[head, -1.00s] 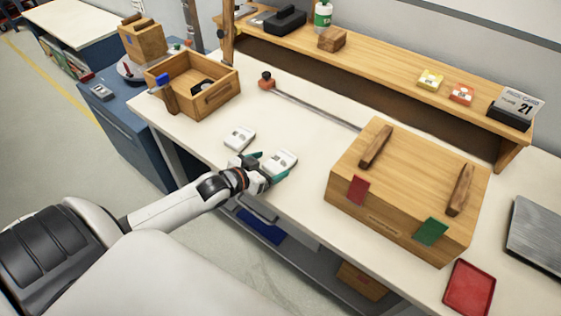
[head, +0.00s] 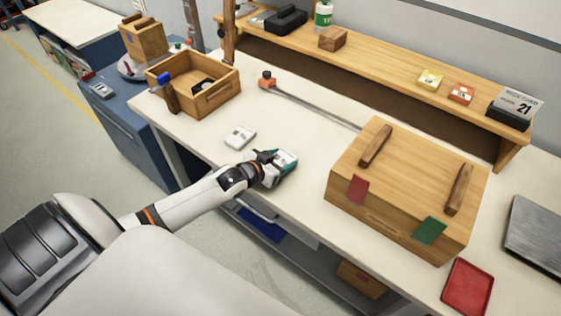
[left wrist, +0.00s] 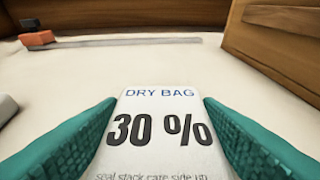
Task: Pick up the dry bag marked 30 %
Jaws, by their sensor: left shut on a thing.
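The white dry bag marked 30 % (left wrist: 158,128) lies between the teal fingers of my left gripper (left wrist: 157,135) in the left wrist view, its printed face up. In the head view my left gripper (head: 280,168) is shut on this bag (head: 285,159) at the front part of the workbench, left of the big wooden box. The fingers touch its two sides. I cannot tell whether the bag is lifted off the bench. A second white bag (head: 240,137) lies on the bench to the left; its marking is too small to read. My right gripper is not in view.
A big wooden box (head: 400,200) with two handles stands to the right. An open wooden box (head: 222,98) is at the back left. A long bar clamp (head: 310,105) lies behind. A red tray (head: 467,287) is at the front right. The bench's front edge is close to my arm.

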